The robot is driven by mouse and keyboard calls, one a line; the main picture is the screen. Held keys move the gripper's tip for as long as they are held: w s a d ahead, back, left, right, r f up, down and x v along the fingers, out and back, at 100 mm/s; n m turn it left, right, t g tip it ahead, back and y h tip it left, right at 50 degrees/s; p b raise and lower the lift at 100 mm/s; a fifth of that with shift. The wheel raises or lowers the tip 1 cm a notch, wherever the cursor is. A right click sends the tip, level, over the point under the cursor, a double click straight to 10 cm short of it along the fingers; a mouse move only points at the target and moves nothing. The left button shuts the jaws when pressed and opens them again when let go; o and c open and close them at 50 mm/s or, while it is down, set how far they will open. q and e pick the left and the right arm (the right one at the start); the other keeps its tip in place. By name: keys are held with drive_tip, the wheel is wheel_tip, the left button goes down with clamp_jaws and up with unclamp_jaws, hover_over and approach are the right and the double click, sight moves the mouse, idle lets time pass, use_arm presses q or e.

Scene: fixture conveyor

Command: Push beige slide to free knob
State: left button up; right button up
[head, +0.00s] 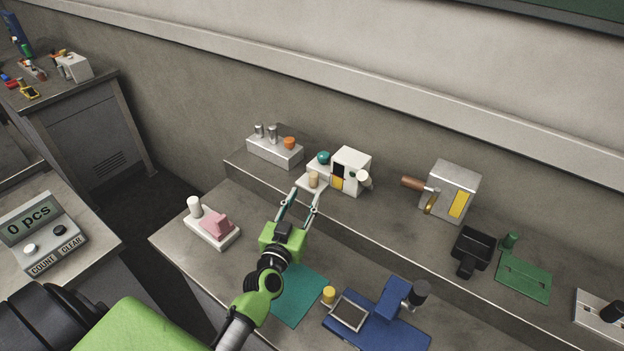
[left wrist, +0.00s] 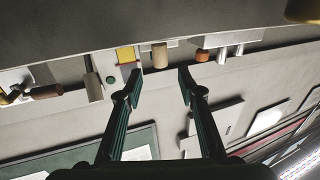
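The beige slide (head: 314,180) is a short upright peg on a low white base on the raised back shelf. It also shows in the left wrist view (left wrist: 160,56). A round teal knob (head: 323,158) sits just behind it, beside a white box (head: 350,160) with a yellow and black front. I cannot make out the knob in the left wrist view. My left gripper (head: 306,193) is open and empty, its fingertips just in front of the slide. In the left wrist view the slide shows beyond the gap between the fingertips (left wrist: 159,79). My right gripper is not in view.
A grey block with metal pins and an orange knob (head: 289,143) stands left of the slide. A white cylinder (head: 364,179) juts from the white box. A pink block (head: 214,222), teal mat (head: 300,296) and blue fixture (head: 378,333) lie on the lower bench.

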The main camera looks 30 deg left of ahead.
sight(312, 181)
use_arm(q)
drive_tip(key=w, duration=0.3)
drive_tip(key=w+a, duration=0.1)
drive_tip(key=w, duration=0.2)
drive_tip(key=shift+w+a+f, duration=0.1)
drive_tip(key=shift+w, duration=0.1)
drive_tip(key=shift+w+a, duration=0.1)
drive_tip(key=shift+w, duration=0.45)
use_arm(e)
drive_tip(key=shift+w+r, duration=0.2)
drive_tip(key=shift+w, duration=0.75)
